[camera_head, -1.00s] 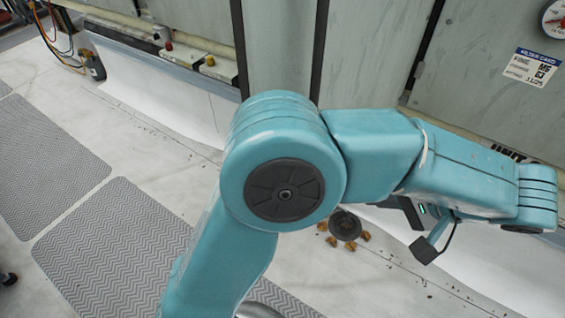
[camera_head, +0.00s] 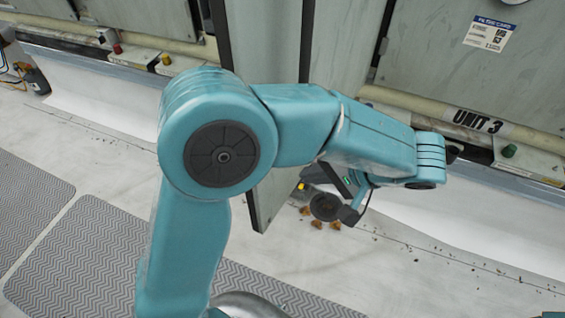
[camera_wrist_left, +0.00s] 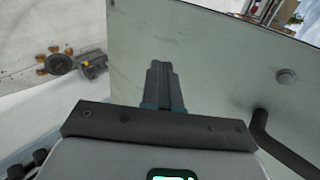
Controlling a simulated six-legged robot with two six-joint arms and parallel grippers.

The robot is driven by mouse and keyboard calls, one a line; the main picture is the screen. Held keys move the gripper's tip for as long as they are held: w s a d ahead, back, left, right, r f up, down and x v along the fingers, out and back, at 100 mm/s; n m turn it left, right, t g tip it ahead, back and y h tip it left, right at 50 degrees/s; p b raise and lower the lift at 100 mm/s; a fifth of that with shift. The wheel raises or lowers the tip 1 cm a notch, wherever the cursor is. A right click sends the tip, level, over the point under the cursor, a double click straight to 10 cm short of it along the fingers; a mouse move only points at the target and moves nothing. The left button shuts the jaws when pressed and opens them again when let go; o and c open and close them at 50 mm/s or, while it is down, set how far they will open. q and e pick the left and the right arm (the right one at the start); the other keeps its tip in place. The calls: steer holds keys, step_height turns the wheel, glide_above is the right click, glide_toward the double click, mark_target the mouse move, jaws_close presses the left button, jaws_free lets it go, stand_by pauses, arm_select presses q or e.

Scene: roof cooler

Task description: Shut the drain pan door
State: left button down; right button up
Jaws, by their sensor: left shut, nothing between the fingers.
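A grey-green door panel (camera_head: 262,60) with dark edges stands open, out from the wall units, in the head view. My left arm crosses in front of it and hides its middle; its lower corner shows below the forearm. The panel (camera_wrist_left: 215,45) fills much of the left wrist view, with a round knob (camera_wrist_left: 286,76) and a dark bar handle (camera_wrist_left: 280,145) on the right. My left gripper (camera_wrist_left: 161,66) is shut and empty, its fingertips in front of the panel face; I cannot tell whether they touch. The fingers are hidden in the head view.
A round dark drain (camera_head: 325,207) with brown clumps beside it lies on the pale floor beyond the panel's lower end. A closed wall panel (camera_head: 450,75) with a label is at right. A pipe and a ledge run along the wall. Grey mats (camera_head: 30,215) cover the floor at left.

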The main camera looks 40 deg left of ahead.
arm_select(q)
steer(key=a+f+p, duration=0.1)
steer(key=a+f, duration=0.1)
steer(key=a, duration=0.4)
steer(key=shift+s+f+p, duration=0.15)
steer(key=shift+s+p, duration=0.05)
steer(key=shift+p, duration=0.2)
